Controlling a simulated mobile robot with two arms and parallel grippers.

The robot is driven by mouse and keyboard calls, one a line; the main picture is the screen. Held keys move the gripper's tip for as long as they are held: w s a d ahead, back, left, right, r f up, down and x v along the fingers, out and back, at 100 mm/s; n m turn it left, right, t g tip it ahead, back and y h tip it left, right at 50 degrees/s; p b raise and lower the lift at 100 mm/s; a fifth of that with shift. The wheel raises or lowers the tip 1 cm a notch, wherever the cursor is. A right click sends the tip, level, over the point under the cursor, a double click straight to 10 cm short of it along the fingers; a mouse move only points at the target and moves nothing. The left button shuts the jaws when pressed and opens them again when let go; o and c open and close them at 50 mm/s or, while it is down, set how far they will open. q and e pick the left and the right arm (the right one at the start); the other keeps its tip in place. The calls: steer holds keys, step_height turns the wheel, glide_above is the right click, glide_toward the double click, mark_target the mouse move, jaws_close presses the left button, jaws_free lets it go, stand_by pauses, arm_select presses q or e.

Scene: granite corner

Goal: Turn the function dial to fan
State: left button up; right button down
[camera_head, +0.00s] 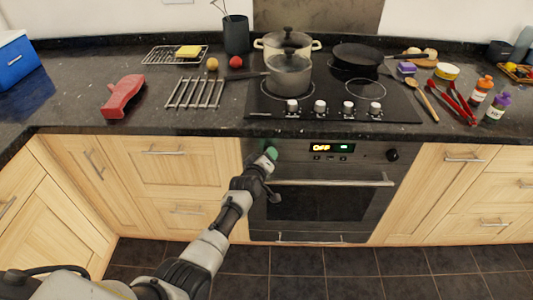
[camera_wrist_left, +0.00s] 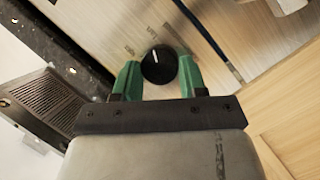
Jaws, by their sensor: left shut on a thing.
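The function dial (camera_wrist_left: 159,65) is a round black knob with a short white mark on its face, on the left of the oven's front panel. My left gripper (camera_head: 271,154) hides it in the head view. In the left wrist view the green fingers of my left gripper (camera_wrist_left: 159,78) stand on either side of the dial, shut on it. Faint markings beside the dial are too small to read. The oven display (camera_head: 332,148) reads OFF. My right gripper is not in view.
A second black knob (camera_head: 392,154) sits at the right of the panel. The oven door handle (camera_head: 330,182) runs below the panel. The hob (camera_head: 400,108) above carries a pot (camera_head: 288,75) and a pan (camera_head: 357,56). A red object (camera_head: 123,96) lies on the counter at left.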

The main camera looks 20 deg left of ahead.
arm_select(q)
steer(key=shift+f, duration=0.1)
stand_by(0.4)
steer(key=o, duration=0.9)
steer(key=s, duration=0.3)
steer(key=s+r+p, duration=0.1)
steer(key=s, duration=0.3)
steer(key=s+r, duration=0.1)
steer(key=s, duration=0.2)
steer(key=shift+s+a+r+p, duration=0.15)
steer(key=shift+s+a+p, duration=0.05)
steer(key=shift+s+p, duration=0.15)
